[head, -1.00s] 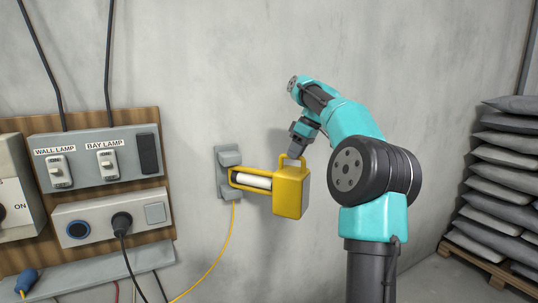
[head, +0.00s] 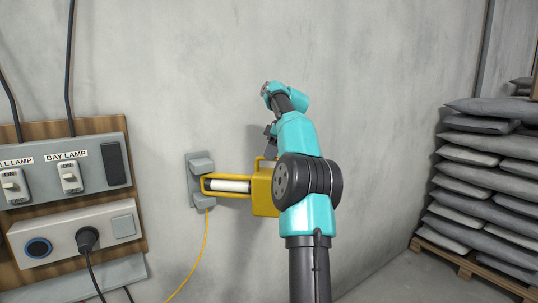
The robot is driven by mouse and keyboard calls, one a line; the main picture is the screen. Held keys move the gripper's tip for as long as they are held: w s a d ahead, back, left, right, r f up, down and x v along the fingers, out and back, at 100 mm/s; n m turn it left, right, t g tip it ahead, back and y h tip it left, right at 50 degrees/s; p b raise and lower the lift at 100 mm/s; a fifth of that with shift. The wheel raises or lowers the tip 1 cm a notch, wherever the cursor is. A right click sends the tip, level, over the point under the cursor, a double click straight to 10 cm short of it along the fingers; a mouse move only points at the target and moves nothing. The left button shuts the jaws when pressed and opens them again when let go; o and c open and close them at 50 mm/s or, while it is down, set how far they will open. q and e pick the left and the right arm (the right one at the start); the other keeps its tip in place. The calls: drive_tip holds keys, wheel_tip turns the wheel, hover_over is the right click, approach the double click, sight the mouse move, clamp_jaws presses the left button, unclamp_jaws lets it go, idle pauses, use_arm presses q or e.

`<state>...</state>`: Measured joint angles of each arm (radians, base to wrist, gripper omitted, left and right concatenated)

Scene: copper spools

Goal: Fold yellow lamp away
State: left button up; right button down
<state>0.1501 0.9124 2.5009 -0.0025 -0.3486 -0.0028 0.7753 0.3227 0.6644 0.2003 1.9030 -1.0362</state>
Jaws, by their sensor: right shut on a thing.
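The yellow lamp (head: 263,198) stands out to the right of its grey wall bracket (head: 195,170). It has a white tube (head: 230,186) in a yellow frame, a boxy yellow body and a loop handle on top. My right gripper (head: 268,153) is at the handle and shut on it; its fingertips are small and partly hidden. My right arm covers the right side of the lamp body. My left gripper is not in view.
A yellow cord (head: 192,262) hangs from the bracket. At left, a switch panel (head: 93,172) and a socket box (head: 62,232) with a black plug are on a wooden board. Stacked grey sacks (head: 480,190) stand on a pallet at right. Bare wall lies between.

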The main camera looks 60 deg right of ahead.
drive_tip(key=c, duration=1.1)
unclamp_jaws()
drive_tip(key=shift+a, duration=0.15)
